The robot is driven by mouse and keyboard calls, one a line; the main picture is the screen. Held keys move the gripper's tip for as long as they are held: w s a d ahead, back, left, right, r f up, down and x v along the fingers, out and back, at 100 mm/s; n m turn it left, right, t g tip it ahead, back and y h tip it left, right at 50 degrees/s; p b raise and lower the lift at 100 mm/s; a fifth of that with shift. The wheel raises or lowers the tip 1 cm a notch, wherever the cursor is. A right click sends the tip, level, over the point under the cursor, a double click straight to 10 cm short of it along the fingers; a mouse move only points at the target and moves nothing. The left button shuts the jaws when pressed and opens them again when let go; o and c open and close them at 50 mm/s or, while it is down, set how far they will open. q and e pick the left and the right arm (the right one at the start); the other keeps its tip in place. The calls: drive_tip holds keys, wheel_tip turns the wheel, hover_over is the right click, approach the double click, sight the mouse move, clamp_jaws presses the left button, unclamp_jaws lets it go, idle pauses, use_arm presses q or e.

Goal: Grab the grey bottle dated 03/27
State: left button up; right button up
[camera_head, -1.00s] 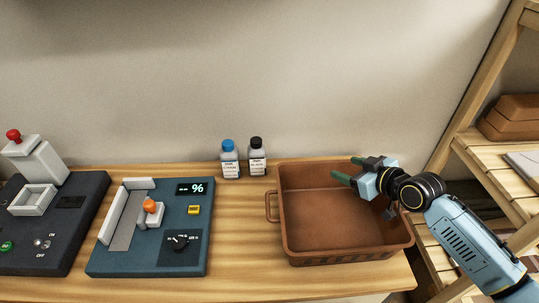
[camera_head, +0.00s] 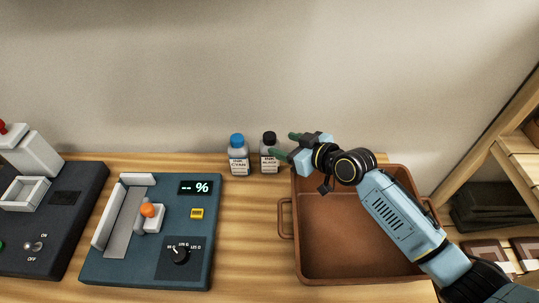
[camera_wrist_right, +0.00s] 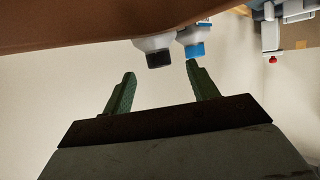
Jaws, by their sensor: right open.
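Two small grey bottles stand side by side against the wall. One has a black cap and a white label reading "INK BLACK" (camera_head: 269,158); the other has a blue cap and a label reading "INK CYAN" (camera_head: 238,160). No date is legible on either. My right gripper (camera_head: 284,146) is open and empty, just right of the black-capped bottle, pointing left. One green finger overlaps that bottle's right edge in the head view; contact cannot be told. In the right wrist view, inverted, the black cap (camera_wrist_right: 158,59) and blue cap (camera_wrist_right: 195,50) lie beyond the open fingers (camera_wrist_right: 160,70).
A brown tray (camera_head: 287,255) lies under my right arm. A blue-grey device with a percent display (camera_head: 145,272) and a dark machine (camera_head: 45,255) stand to the left. The wood between device and tray is clear. Wooden shelves (camera_head: 517,165) stand at right.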

sight(275, 141)
drive_tip(key=shift+x, duration=0.85)
drive_tip(key=x, duration=0.3)
drive_tip(key=shift+w+f+b, duration=0.15)
drive_tip(key=shift+w+b, duration=0.05)
drive_tip(key=shift+b, duration=0.15)
drive_tip(key=shift+w+a+f, duration=0.1)
drive_tip(key=shift+w, duration=0.05)
use_arm(q)
drive_tip(key=shift+w+d+f, duration=0.1)
drive_tip(key=shift+w+f, duration=0.1)
drive_tip(key=shift+w, duration=0.3)
drive_tip(key=shift+w+d+f, duration=0.1)
drive_tip(key=shift+w+f, duration=0.05)
drive_tip(key=shift+w, duration=0.35)
use_arm(e)
drive_tip(key=shift+a, duration=0.1)
clamp_jaws()
drive_tip(key=shift+w, duration=0.1)
